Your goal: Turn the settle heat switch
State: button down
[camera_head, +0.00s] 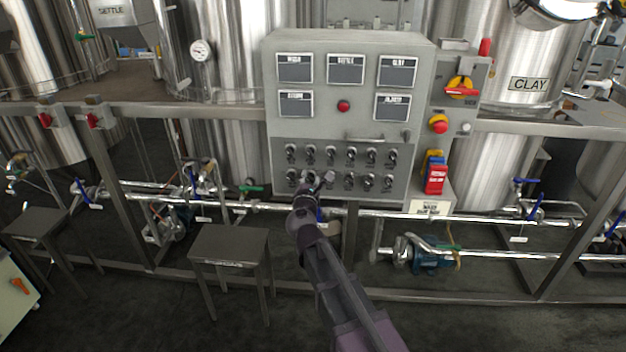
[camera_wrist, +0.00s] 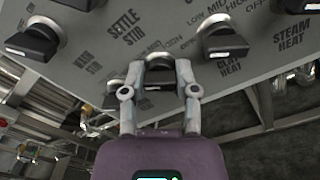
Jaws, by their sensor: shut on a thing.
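The grey control panel (camera_head: 348,118) carries two rows of black rotary knobs below its label plates. My gripper (camera_head: 318,181) is at the lower row, left of the panel's middle. In the wrist view my gripper (camera_wrist: 160,72) has its two fingers on either side of a black knob (camera_wrist: 160,68) and is shut on it. The knob's own label is hidden or too small to read, so I cannot tell its name from it. A "CLAY HEAT" label (camera_wrist: 230,68) shows to the right and a "SETTLE STIR" label (camera_wrist: 125,22) to the upper left.
Neighbouring knobs stand close by: one at the upper left (camera_wrist: 35,42), one at the upper right (camera_wrist: 225,42). A yellow and red switch (camera_head: 461,88) and a red emergency button (camera_head: 438,124) are right of the panel. A stool (camera_head: 230,243) stands left of my arm.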

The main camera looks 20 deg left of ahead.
jog(key=shift+n, duration=0.4)
jog(key=shift+c, duration=1.8)
grip_release()
jog(key=v, duration=1.2)
jog(key=shift+f, duration=0.1)
